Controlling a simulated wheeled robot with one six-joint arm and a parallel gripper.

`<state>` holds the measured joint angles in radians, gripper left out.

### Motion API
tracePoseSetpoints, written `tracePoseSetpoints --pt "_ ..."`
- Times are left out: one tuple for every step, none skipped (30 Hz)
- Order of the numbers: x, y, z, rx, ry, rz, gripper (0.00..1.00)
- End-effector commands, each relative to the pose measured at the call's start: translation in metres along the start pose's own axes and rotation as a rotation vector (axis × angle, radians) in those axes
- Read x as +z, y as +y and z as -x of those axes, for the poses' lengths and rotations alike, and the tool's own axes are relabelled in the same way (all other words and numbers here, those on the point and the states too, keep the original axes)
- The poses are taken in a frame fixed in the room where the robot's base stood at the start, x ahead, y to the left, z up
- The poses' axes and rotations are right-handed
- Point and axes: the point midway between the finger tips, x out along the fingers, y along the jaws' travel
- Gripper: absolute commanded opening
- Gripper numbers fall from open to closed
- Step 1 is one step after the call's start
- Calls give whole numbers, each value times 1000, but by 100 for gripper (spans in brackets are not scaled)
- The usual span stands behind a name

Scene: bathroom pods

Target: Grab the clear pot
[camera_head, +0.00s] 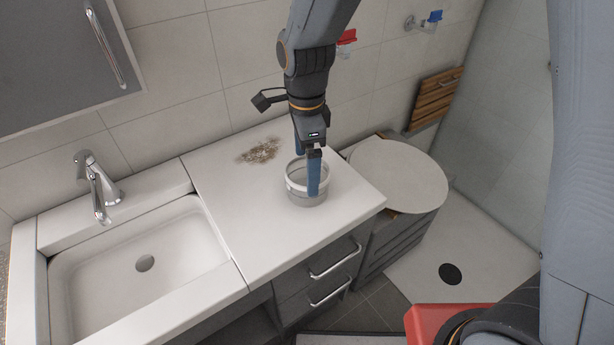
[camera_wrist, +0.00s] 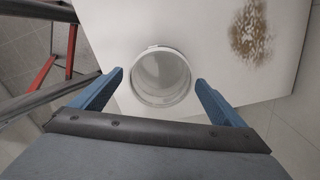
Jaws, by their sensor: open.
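The clear pot (camera_head: 305,190) stands upright on the white countertop, near its right end. It is round and see-through with a pale rim, and its mouth faces up. My gripper (camera_head: 314,184) points down at the pot from above, and one blue finger overlaps the pot in the head view. In the wrist view the pot (camera_wrist: 161,77) lies centred between and just beyond the two blue fingertips of my open gripper (camera_wrist: 158,78). Nothing is held. Whether a finger touches the pot I cannot tell.
A brown stain (camera_head: 260,151) marks the countertop (camera_head: 235,215) behind the pot. A sink (camera_head: 140,265) with a faucet (camera_head: 97,188) is at the left. A toilet with a round lid (camera_head: 398,175) stands right of the counter. Drawers (camera_head: 325,275) are below.

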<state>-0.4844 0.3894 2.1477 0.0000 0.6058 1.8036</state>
Motion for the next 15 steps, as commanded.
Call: tracePoseSetpoints --pt "-1 0 -4 1 0 -2 94" --pt "-1 0 -6 1 0 -3 94" --pt "-2 0 -9 2 0 -3 94" --pt "-2 0 -11 2 1 -3 94" --pt "-2 0 -14 2 1 -3 94" --pt "-2 0 -19 3 1 -3 94" --pt "-3 0 -23 4 1 -3 94" --pt "-3 0 -26 3 1 -3 94" --pt "-3 0 -31 3 1 -2 94" --pt "-3 0 -35 3 1 -2 94" --pt "-3 0 -39 2 0 -1 94" --pt "-2 -1 -43 2 0 -1 94" --pt "-2 -1 -46 2 0 0 94" --pt "-2 -1 -49 1 0 0 94" --pt "-2 -1 -52 0 0 1 94"
